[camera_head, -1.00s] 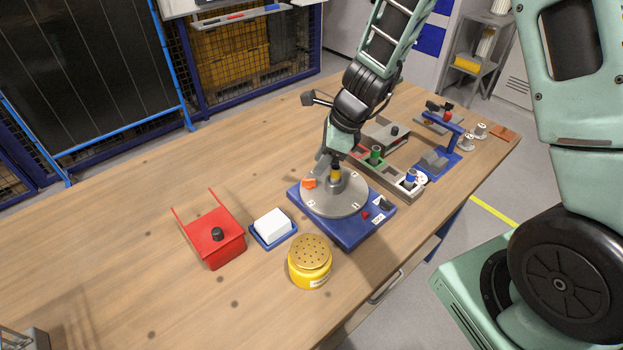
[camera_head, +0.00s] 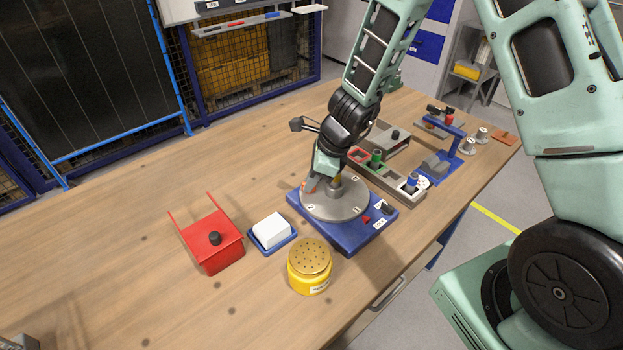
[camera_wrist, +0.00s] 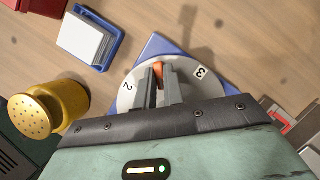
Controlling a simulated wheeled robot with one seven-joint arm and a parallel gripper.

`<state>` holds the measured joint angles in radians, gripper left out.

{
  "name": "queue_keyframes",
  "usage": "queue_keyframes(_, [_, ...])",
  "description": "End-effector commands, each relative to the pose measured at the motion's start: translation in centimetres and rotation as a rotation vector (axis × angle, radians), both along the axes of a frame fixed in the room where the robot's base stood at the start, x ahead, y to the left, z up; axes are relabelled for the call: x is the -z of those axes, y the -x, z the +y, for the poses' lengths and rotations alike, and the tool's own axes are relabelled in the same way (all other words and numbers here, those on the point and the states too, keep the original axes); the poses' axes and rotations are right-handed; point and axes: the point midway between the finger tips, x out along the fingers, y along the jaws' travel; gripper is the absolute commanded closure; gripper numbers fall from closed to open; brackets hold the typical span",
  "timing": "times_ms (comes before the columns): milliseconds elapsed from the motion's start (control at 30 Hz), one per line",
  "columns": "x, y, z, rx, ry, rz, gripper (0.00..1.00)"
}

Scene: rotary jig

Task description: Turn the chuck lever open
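The rotary jig has a blue base (camera_head: 345,237) and a round grey plate (camera_head: 335,210) with numbered labels. The orange chuck lever (camera_wrist: 159,69) stands near the plate's rim; in the head view it is mostly hidden by my gripper (camera_head: 312,184). In the wrist view the two fingers of my gripper (camera_wrist: 160,82) are on either side of the lever, with a narrow gap between them. I cannot tell whether they press on it. A post with a yellow band (camera_head: 336,181) at the plate's middle is partly hidden behind my gripper.
A red bin (camera_head: 222,254), a white block (camera_head: 270,229) in a blue tray and a yellow canister (camera_head: 310,272) stand left and in front of the jig. A grey rack (camera_head: 408,190) with coloured pegs and a blue fixture (camera_head: 440,166) stand to the right.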

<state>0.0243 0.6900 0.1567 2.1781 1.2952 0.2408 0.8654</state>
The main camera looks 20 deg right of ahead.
Motion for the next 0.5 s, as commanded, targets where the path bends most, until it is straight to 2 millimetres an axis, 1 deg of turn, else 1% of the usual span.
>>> queue_keyframes(267, [-0.19,-0.06,-0.06,-0.030,0.000,-0.001,1.00])
queue_keyframes(500, [-0.41,-0.14,-0.10,-0.160,0.000,0.001,1.00])
